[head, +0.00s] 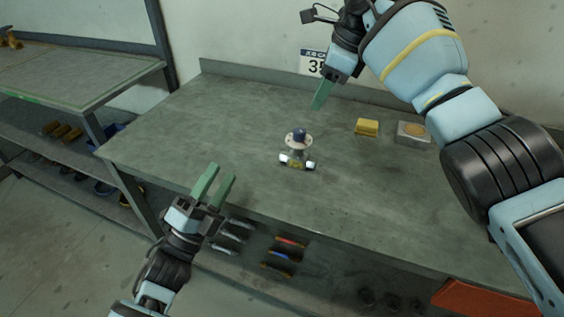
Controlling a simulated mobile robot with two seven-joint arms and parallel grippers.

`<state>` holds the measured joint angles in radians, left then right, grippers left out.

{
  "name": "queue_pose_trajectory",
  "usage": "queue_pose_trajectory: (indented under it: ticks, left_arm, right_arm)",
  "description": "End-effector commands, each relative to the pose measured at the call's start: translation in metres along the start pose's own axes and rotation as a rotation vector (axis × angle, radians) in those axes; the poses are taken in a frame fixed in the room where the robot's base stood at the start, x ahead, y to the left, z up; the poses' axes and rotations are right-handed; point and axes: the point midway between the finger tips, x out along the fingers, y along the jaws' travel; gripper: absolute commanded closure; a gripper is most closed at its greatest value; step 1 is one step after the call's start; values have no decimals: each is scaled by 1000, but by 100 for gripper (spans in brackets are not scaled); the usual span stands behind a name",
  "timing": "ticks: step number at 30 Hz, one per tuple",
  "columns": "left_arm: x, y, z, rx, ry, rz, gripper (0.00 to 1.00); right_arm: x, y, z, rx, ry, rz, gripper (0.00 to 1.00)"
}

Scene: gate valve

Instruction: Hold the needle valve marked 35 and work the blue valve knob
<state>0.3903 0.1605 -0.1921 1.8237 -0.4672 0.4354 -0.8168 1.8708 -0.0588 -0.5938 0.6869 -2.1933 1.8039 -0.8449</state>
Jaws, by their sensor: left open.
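The needle valve (297,162) stands upright on the grey-green workbench, with a metal body lying across its base and a yellow band in the middle. Its dark blue knob (300,133) sits on top, above a pale round flange. My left gripper (222,176) is open and empty at the bench's front edge, left of and nearer than the valve. My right gripper (319,103) is above the back of the bench, beyond the valve and apart from it. Its green fingers overlap in this view, so the gap between them is hidden. The number on the valve is too small to read.
A yellow block (367,127) and a grey box with a tan round top (413,133) lie right of the valve. A wall sign (311,64), partly covered by my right arm, shows a 3. The bench's left part (190,125) is clear. A second bench (75,75) stands left.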

Motion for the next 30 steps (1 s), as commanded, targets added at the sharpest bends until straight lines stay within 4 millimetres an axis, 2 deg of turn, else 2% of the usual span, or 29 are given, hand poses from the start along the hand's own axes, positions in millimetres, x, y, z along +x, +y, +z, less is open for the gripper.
queue_pose_trajectory:
  ticks: [3, 12, 21, 30]
  left_arm:
    - [22, -2, -12, 173, 79, -11, 52]
    - [56, 18, -38, 551, 228, 39, 52]
    - [79, 49, -54, 893, 343, 128, 52]
    - [94, 82, -57, 1214, 427, 244, 52]
  right_arm:
    - [0, 0, 0, 0, 0, 0, 64]
    - [0, 0, 0, 0, 0, 0, 64]
    - [0, 0, 0, 0, 0, 0, 64]
    - [0, 0, 0, 0, 0, 0, 64]
